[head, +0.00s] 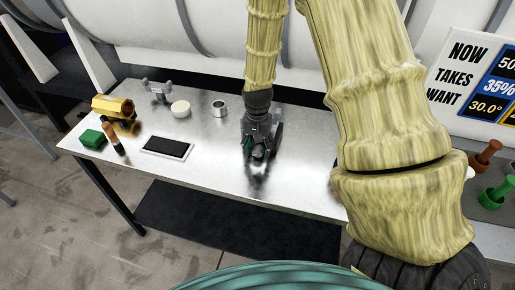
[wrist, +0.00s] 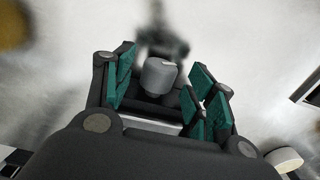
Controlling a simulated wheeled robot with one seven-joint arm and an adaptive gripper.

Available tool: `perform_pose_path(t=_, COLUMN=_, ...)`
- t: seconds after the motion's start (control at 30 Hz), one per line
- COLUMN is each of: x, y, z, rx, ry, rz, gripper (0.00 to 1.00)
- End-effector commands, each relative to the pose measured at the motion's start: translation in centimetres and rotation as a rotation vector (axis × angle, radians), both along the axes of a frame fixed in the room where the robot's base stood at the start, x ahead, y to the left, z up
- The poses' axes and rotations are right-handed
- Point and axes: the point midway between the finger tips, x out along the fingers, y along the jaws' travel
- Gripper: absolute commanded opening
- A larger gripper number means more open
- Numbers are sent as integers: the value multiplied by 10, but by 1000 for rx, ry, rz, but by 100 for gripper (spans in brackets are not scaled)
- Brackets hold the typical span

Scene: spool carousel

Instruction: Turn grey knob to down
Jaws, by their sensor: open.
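The grey knob (wrist: 158,77) shows in the wrist view as a short, plain grey cylinder with a small pale mark at the edge of its top. My gripper (wrist: 163,88) is open, with its green-padded fingers on either side of the knob. Gaps show between the knob and the pads, so it does not look gripped. In the head view my gripper (head: 260,154) points down low over the metal table (head: 225,165), near its middle. There I cannot make out the knob, which the gripper seems to hide.
Left of my gripper on the table are a metal ring (head: 219,107), a white round piece (head: 181,108), a grey fitting (head: 158,92), a dark tablet (head: 167,147), a yellow part (head: 113,107) and a green block (head: 92,138). A sign (head: 475,75) stands at right.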

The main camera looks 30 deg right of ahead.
Motion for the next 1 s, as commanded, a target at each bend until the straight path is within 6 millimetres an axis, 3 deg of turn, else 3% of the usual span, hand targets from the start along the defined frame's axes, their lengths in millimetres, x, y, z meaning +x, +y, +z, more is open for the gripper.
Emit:
perform_pose_path(t=0.3, x=0, y=0, z=-16, rx=-1, ry=1, rz=-1, gripper=56)
perform_pose_path(t=0.6, x=0, y=0, z=-17, rx=0, ry=0, rz=0, gripper=56)
perform_pose_path(t=0.87, x=0, y=0, z=-17, rx=0, ry=0, rz=0, gripper=10)
perform_pose_path(t=1.0, x=0, y=0, z=-17, rx=-1, ry=2, rz=0, gripper=10)
